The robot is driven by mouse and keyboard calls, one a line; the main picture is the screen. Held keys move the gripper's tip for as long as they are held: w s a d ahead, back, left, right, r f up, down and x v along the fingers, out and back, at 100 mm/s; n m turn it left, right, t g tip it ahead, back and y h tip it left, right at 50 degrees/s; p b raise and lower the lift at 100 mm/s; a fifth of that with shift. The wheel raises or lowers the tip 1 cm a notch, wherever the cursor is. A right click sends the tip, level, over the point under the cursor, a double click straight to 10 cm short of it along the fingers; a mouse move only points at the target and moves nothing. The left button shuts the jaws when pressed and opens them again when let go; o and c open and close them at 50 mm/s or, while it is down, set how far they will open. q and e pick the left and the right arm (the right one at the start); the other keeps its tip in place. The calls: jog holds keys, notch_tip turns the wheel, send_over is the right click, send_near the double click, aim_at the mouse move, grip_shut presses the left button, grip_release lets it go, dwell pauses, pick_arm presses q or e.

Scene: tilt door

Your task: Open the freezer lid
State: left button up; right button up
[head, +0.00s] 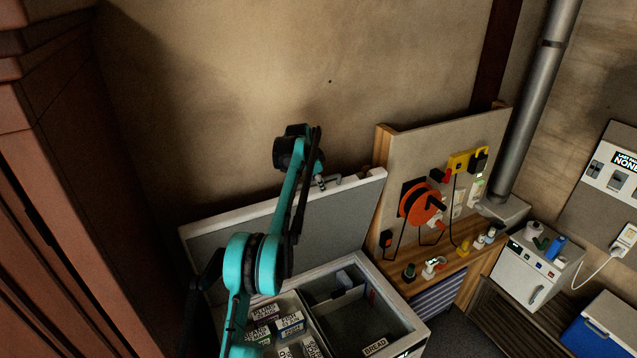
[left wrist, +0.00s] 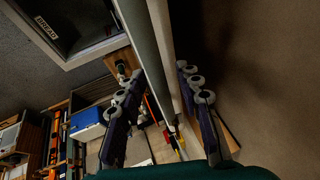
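The freezer (head: 408,312) stands at the bottom of the head view, with its inside showing. Its lid (head: 345,215) is raised, standing steeply up at the back near the wall, grey inside with a pale rim. A small handle (head: 335,181) shows at the lid's top edge. My left gripper (head: 318,165) is at that top edge, close to the handle. In the left wrist view the lid (left wrist: 172,60) runs edge-on between the two spread fingers of my left gripper (left wrist: 158,72). I cannot tell whether a finger touches it. My right gripper is not in view.
Labelled packages (head: 290,323) lie in the freezer's left part; the right part has a BREAD label (head: 375,346). Right of it stands a wooden bench and panel (head: 435,190) with an orange cable reel (head: 420,204). A small white unit (head: 530,275) and blue box (head: 595,338) are farther right.

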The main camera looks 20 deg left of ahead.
pick_arm(q)
jog(key=v, duration=1.2)
dwell(0.3)
